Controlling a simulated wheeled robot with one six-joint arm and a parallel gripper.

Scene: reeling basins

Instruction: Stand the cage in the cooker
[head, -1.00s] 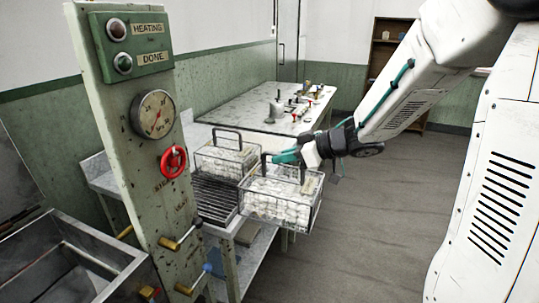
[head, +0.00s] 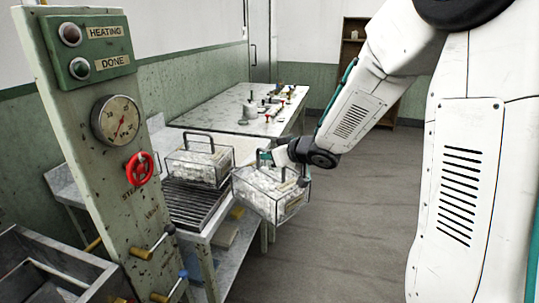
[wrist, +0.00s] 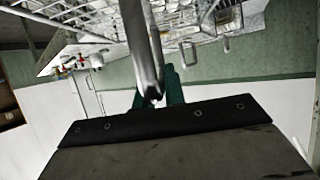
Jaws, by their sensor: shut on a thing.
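My gripper (head: 266,157) is shut on the handle of a wire cage (head: 268,203) filled with pale cocoon-like lumps. The cage hangs in the air in front of the bench, slightly tilted with its right side lower. In the wrist view, the handle bar runs between my green fingers (wrist: 158,92), with the cage's wire mesh (wrist: 190,22) at the top. The cooker (head: 35,280) is a grey metal basin at the lower left, only partly in view. Its inside shows only in part.
A second filled cage (head: 197,165) stands on the slatted bench (head: 190,208). A post (head: 100,140) with lamps, gauge, red wheel and projecting valve handles rises beside the cooker. A white-topped table (head: 235,105) stands behind. Floor at right is clear.

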